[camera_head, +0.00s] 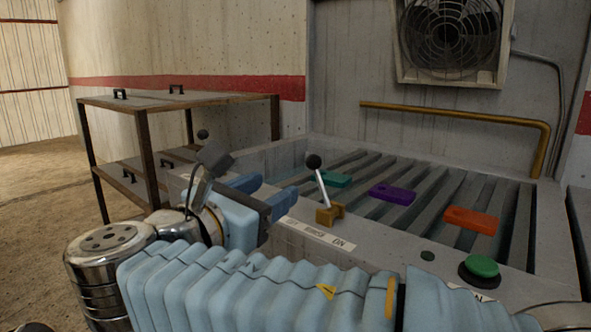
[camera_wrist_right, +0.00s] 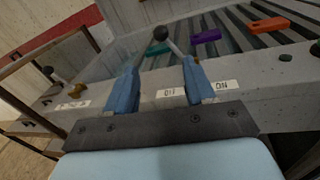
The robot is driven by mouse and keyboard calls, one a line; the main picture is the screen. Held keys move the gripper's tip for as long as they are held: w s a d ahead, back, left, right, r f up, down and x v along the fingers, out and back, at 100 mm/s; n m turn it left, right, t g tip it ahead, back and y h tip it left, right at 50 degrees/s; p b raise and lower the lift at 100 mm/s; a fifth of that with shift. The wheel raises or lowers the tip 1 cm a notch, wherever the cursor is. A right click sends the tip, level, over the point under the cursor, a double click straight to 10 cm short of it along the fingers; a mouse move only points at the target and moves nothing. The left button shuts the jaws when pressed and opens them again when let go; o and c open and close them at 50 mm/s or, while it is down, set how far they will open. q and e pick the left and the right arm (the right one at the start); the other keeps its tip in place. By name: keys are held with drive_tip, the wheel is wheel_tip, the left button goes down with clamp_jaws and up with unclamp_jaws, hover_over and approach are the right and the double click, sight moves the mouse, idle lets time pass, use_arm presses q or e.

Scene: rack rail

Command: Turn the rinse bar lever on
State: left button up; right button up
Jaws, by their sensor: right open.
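The rinse bar lever (camera_head: 322,187) has a black ball knob, a pale rod and a brass base, and leans left, toward the OFF end of its label. Its label (camera_head: 320,235) reads OFF at left, RINSE in the middle and ON at right. My right gripper (camera_head: 276,187) is open and empty, left of the lever in the head view, its blue fingers pointing toward it. In the right wrist view, the lever's black knob (camera_wrist_right: 160,33) appears between and beyond the two fingertips. I see no contact. The lever's base is hidden there. My left gripper is not in view.
Teal, purple (camera_head: 392,194) and orange (camera_head: 471,219) blocks lie on the slatted rack. A green button (camera_head: 482,267) sits on the front ledge at right. Another black knob (camera_head: 203,134) shows behind my right wrist. A shelf (camera_head: 150,104) stands at left.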

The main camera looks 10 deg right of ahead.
sight(310, 164)
drive_tip(key=x, duration=0.9)
drive_tip(key=r+x, duration=0.1)
drive_tip(key=x, duration=0.3)
drive_tip(key=shift+w+d, duration=0.1)
drive_tip(key=shift+d, duration=0.25)
drive_tip(key=shift+c, duration=0.3)
clamp_jaws()
